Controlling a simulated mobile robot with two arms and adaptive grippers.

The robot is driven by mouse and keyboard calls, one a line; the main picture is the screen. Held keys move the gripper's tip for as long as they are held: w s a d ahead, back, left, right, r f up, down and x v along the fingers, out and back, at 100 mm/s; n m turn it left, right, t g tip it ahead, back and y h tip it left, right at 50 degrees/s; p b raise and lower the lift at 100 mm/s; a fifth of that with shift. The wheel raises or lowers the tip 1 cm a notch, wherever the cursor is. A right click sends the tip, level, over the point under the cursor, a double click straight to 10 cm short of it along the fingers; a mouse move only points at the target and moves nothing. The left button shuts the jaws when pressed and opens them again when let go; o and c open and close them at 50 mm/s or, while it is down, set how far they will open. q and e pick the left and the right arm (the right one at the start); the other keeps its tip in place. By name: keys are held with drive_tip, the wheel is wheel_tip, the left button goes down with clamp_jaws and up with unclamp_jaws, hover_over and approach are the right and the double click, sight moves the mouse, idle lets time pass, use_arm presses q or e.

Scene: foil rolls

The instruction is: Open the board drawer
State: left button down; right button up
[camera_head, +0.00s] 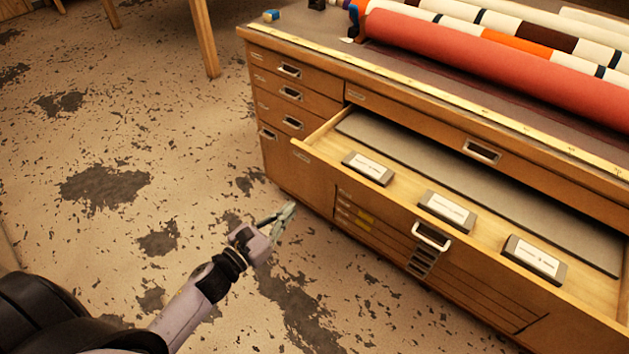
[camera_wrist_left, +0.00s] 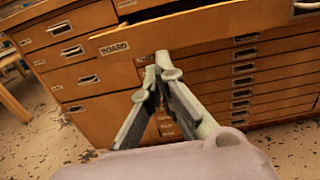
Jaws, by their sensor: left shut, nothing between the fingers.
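The board drawer (camera_head: 467,262) is pulled out of the wooden cabinet. A grey board (camera_head: 400,158) and three dark blocks with white labels lie in it. Its metal handle (camera_head: 431,237) is on the front. The drawer's front shows in the left wrist view with a label reading BOARD (camera_wrist_left: 114,48). My left gripper (camera_head: 285,211) is shut and empty, in front of the cabinet near its lower left, apart from the handle. Its fingertips also show in the left wrist view (camera_wrist_left: 158,68). My right gripper is not in view.
Small drawers (camera_head: 290,93) line the cabinet's left side, and thin drawers (camera_head: 380,233) sit below the open one. A red roll (camera_head: 490,60) and striped rolls lie on top. The stained floor (camera_head: 120,150) to the left is mostly clear.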

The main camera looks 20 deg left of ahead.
sight(329, 173)
use_arm(q)
drive_tip(key=p+x, duration=0.1)
drive_tip(key=x, duration=1.1)
drive_tip(key=shift+p, duration=0.35)
drive_tip(key=shift+w+d+f, duration=0.1)
drive_tip(key=shift+w+d, duration=0.1)
drive_tip(key=shift+w, duration=0.5)
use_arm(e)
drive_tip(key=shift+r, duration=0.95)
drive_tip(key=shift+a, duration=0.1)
use_arm(q)
drive_tip(key=b+x, duration=0.2)
drive_tip(key=shift+w+d+f, duration=0.1)
drive_tip(key=shift+w+d, duration=0.05)
drive_tip(key=shift+w, duration=0.15)
drive_tip(key=shift+w+d, duration=0.1)
drive_tip(key=shift+w, duration=0.2)
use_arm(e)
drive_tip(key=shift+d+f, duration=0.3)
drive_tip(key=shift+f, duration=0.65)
use_arm(q)
drive_tip(key=shift+s, duration=0.15)
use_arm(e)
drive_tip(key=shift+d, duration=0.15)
